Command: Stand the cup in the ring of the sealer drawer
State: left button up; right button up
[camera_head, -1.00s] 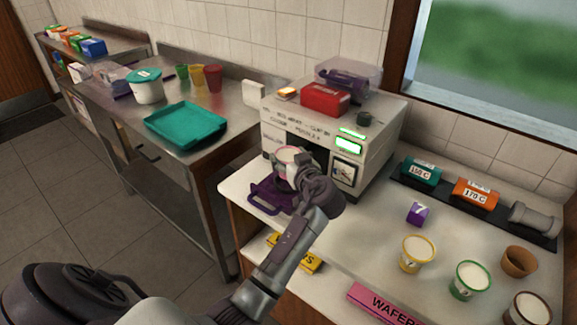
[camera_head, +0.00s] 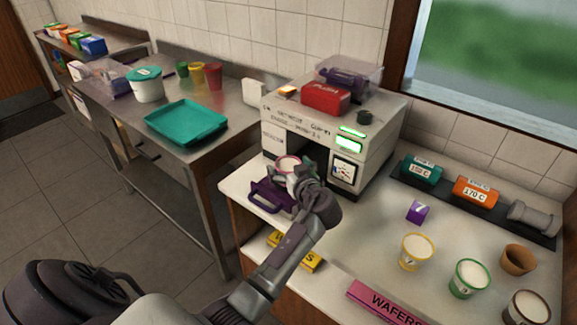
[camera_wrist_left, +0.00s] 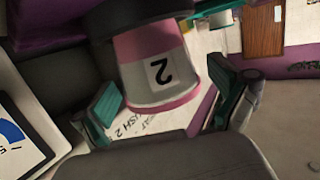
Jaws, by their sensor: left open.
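The cup (camera_head: 287,165), white with a pink rim, is at the purple sealer drawer (camera_head: 268,196), which is pulled out at the front of the sealer (camera_head: 303,136). In the left wrist view the cup (camera_wrist_left: 160,73) shows a "2" label, and its narrow end meets a dark ring-like part (camera_wrist_left: 140,14). How fully it sits in the ring is hidden. My left gripper (camera_head: 297,181) is at the cup. In the left wrist view, my left gripper's teal fingertips (camera_wrist_left: 164,102) are spread on either side of the cup, with gaps visible. My right gripper is not in view.
To the right on the counter are a yellow-rimmed cup (camera_head: 416,251), a green-rimmed cup (camera_head: 469,278), a brown cup (camera_head: 518,259) and a purple block (camera_head: 417,211). A teal tray (camera_head: 186,123) lies on the left steel table. A red PUSH block (camera_head: 325,98) tops the sealer.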

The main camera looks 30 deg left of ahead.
pick_arm(q)
jog(key=shift+r, duration=0.1)
jog(key=shift+r+p, duration=0.2)
jog(key=shift+p, duration=0.1)
jog(key=b+v, duration=0.3)
jog(key=v, duration=0.9)
jog(key=shift+f, duration=0.15)
